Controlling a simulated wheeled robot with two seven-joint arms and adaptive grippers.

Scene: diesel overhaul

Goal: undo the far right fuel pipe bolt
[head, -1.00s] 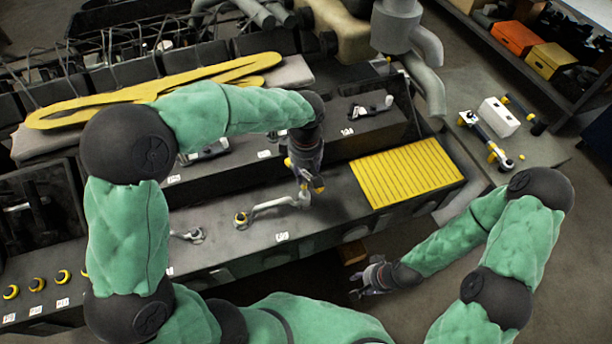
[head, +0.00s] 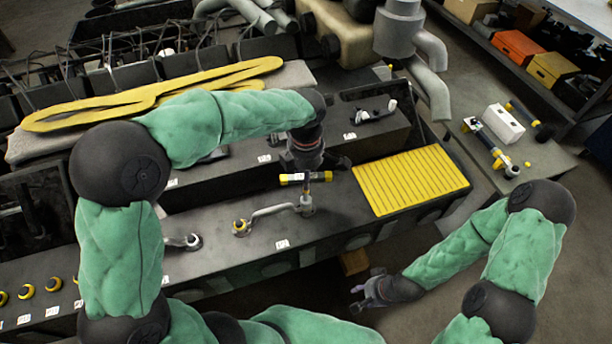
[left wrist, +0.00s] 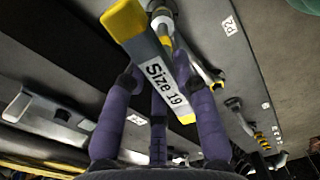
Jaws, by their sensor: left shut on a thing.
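My left gripper (head: 310,172) is shut on a T-shaped wrench (head: 291,179), which has a yellow-ended crossbar and a white label. In the left wrist view the label on the wrench (left wrist: 160,80) reads "Size 19", and the purple-sleeved fingers (left wrist: 157,85) stand around the bar. The wrench's shaft points down at the right end of a grey fuel pipe (head: 268,212); its lower end appears to meet the bolt there (head: 307,206). The pipe's left end carries a yellow-ringed fitting (head: 240,227). My right gripper (head: 370,290) is open and empty, low in front of the engine block.
A yellow ribbed mat (head: 412,180) lies right of the pipe on the block. Another pipe (head: 372,111) lies on the upper ledge. A side table (head: 545,160) holds a white box (head: 502,124) and tools. Several yellow-ringed parts (head: 27,291) line the left front.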

